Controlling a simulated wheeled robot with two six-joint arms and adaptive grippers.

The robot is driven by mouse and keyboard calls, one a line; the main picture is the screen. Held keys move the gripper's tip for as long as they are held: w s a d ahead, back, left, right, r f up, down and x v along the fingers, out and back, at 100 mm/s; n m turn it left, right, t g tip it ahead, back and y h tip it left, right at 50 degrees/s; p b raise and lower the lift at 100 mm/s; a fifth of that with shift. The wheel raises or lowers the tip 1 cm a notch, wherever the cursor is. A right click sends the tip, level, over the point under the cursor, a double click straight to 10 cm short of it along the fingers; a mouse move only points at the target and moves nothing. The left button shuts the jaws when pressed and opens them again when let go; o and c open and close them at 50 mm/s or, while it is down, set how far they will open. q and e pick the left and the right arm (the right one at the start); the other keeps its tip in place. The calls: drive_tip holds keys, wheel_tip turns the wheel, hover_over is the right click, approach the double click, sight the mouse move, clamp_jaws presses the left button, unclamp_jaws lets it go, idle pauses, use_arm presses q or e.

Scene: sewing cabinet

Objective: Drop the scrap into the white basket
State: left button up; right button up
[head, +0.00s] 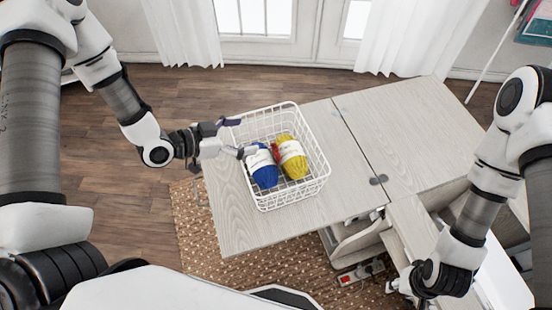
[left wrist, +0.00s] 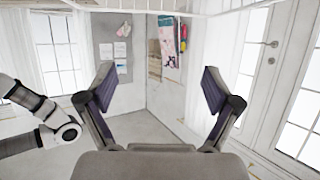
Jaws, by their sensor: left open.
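The white wire basket (head: 322,183) stands on the pale wood cabinet top. A small red piece (head: 276,153), possibly the scrap, shows inside it between the two yarn balls. My left gripper (head: 238,137) is at the basket's left rim, its fingers spread and empty. In the left wrist view its purple-padded fingers (left wrist: 160,90) are wide apart with nothing between them. White wires of the basket (left wrist: 200,12) cross the top of that view. My right gripper (head: 396,287) is low at the right near the open cabinet, its fingers too small and hidden to read.
A blue yarn ball (head: 264,172) and a yellow yarn ball (head: 292,158) lie in the basket. The cabinet top (head: 400,130) is clear right of the basket. A hinge (head: 378,180) sits at its seam. An open compartment (head: 356,240) is below the front edge.

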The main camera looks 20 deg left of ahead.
use_arm(q)
drive_tip(key=v, duration=0.6)
drive_tip(key=shift+s+a, duration=0.2)
drive_tip(key=shift+s, duration=0.05)
drive_tip(key=shift+r, duration=0.1)
